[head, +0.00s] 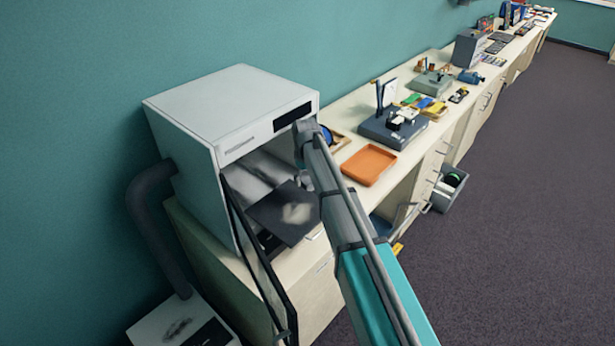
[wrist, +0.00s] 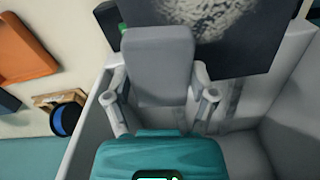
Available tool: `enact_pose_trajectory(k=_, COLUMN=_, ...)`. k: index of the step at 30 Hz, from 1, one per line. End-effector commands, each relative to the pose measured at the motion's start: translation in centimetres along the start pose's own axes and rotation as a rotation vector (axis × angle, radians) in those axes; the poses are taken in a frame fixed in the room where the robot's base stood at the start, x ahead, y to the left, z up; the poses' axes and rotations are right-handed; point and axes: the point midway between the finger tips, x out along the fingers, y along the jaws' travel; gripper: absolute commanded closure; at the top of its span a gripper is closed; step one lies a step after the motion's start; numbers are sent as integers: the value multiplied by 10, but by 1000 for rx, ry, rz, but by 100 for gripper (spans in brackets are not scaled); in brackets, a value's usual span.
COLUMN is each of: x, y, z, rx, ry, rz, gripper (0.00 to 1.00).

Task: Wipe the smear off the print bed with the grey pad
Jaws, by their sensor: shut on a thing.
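The print bed (head: 280,218) is a dark square plate in the opening of a white cabinet (head: 225,110). The smear (head: 297,213) is a pale patch on the bed. In the wrist view the bed (wrist: 255,60) is at the top, with the smear (wrist: 215,18) a mottled light patch at its upper edge. My gripper (wrist: 160,85) is shut on the grey pad (wrist: 157,55), a rounded grey block between its fingers. The pad overlaps the bed in the wrist view; I cannot tell whether it touches. In the head view my gripper and the pad are hidden.
The cabinet's dark door (head: 255,260) hangs open at the front. Cabinet walls are close around my gripper. An orange tray (head: 368,164) and a dark device (head: 393,130) stand on the counter to the right.

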Motion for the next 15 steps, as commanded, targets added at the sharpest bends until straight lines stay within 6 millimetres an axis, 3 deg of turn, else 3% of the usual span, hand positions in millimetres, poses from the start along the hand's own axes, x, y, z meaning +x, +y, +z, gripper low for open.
enact_pose_trajectory(k=15, x=17, y=1, z=0, rx=2, ry=0, rz=0, gripper=65)
